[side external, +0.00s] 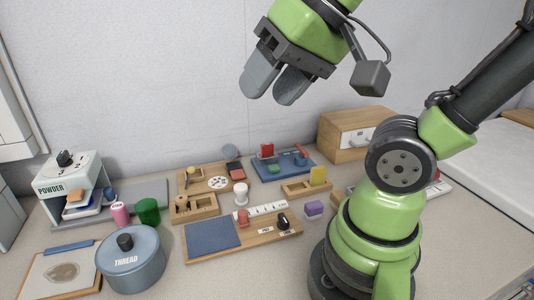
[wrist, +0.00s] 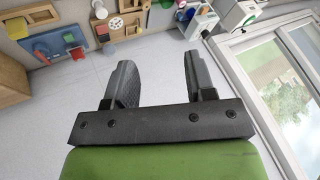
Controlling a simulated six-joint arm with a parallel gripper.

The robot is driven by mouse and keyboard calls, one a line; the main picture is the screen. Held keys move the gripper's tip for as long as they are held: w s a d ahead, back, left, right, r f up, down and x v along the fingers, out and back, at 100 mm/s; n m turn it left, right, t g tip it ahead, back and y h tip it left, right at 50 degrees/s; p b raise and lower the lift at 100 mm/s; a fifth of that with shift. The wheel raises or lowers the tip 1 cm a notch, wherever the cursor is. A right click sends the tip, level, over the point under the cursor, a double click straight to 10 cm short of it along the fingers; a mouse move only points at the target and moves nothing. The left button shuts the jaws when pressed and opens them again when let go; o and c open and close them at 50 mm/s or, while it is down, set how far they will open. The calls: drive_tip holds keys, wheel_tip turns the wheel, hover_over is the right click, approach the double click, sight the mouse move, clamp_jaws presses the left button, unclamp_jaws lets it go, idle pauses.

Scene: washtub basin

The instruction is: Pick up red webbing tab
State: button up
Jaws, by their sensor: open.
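My gripper (side external: 270,96) is open and empty, high above the worktop and in front of the wall. Its two grey fingers stand apart in the wrist view (wrist: 160,62), with nothing between them. I cannot tell for sure which piece is the red webbing tab. A red upright piece (side external: 267,150) stands on the blue board (side external: 268,172) at the back, and a thin red piece (side external: 301,149) is at that board's right. Another red piece (side external: 243,217) stands on the front wooden board. All are well below my gripper.
A blue-grey THREAD pot (side external: 130,265) and a green cup (side external: 148,211) stand at the left, near a POWDER dispenser (side external: 66,172). A wooden drawer box (side external: 345,135) is at the back right. A purple block (side external: 313,208) lies near my arm's base. The air around my gripper is clear.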

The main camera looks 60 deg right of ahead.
drive_tip(key=w+d+f+m+g+h, duration=0.1)
drive_tip(key=w+d+f+m+g, duration=0.1)
drive_tip(key=w+d+m, duration=0.5)
drive_tip(key=w+d+f+m+g+h, duration=0.1)
drive_tip(key=w+d+f+m+g, duration=0.1)
drive_tip(key=w+d+m, duration=0.45)
drive_tip(key=d+f+m+g, duration=0.1)
drive_tip(key=d+f+m, duration=0.1)
drive_tip(key=d+f, duration=0.2)
drive_tip(key=w+d+f+m+g, duration=0.1)
drive_tip(key=d+f+m, duration=0.2)
drive_tip(key=d, duration=0.3)
drive_tip(key=d+f+m, duration=0.3)
drive_tip(key=d+f, duration=0.3)
drive_tip(key=shift+w+f+g, duration=0.1)
drive_tip(key=shift+w+g, duration=0.05)
drive_tip(key=shift+g, duration=0.25)
hover_over(267, 144)
wheel_tip(267, 144, down, 4)
drive_tip(key=shift+f, duration=3.25)
clamp_jaws()
